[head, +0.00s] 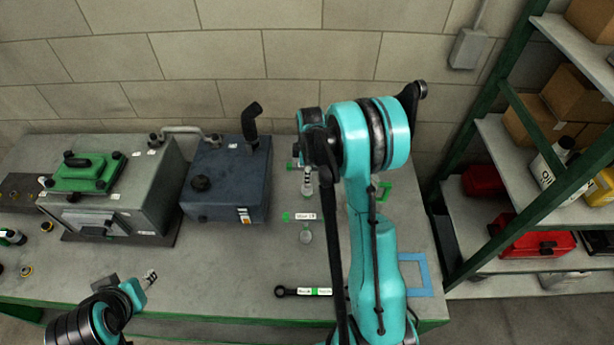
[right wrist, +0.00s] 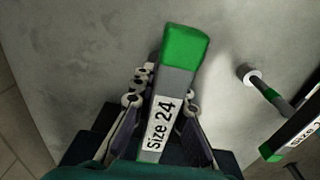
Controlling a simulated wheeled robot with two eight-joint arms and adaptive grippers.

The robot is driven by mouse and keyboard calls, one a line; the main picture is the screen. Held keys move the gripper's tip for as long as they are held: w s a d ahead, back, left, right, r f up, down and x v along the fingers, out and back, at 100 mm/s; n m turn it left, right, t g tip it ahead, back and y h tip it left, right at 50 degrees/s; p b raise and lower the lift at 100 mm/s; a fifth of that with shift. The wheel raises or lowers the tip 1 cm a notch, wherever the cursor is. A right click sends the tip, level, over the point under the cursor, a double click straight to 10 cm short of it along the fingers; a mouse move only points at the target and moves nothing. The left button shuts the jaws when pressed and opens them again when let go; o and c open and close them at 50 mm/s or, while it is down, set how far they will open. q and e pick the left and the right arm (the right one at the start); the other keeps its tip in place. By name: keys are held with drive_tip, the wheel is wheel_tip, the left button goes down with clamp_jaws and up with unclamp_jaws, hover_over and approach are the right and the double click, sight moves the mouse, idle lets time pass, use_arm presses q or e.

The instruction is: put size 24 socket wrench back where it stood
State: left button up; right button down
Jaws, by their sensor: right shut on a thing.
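The size 24 socket wrench (right wrist: 161,125) shows in the right wrist view as a grey bar with a white "Size 24" label and a green end. My right gripper (right wrist: 162,100) is shut on it, with fingers on both sides of the bar. In the head view the right gripper (head: 307,186) points down over the bench; the held wrench is mostly hidden there. My left gripper (head: 148,281) is at the lower left, away from the wrench; its jaws are too small to read.
A ring-ended wrench (head: 300,291) lies near the front edge. A blue square outline (head: 426,291) is at right. A dark blue tank (head: 228,180) and a grey machine (head: 140,180) stand left.

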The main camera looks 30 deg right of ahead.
drive_tip(key=shift+f, duration=0.1)
drive_tip(key=shift+f+b, duration=1.1)
drive_tip(key=shift+f, duration=0.05)
drive_tip(key=c, duration=1.4)
unclamp_jaws()
drive_tip(key=shift+r, duration=0.1)
drive_tip(key=shift+c, duration=0.2)
drive_tip(key=shift+o, duration=0.4)
drive_tip(key=o, duration=0.5)
drive_tip(key=shift+r+p, duration=2.85)
drive_tip(key=shift+r, duration=1.75)
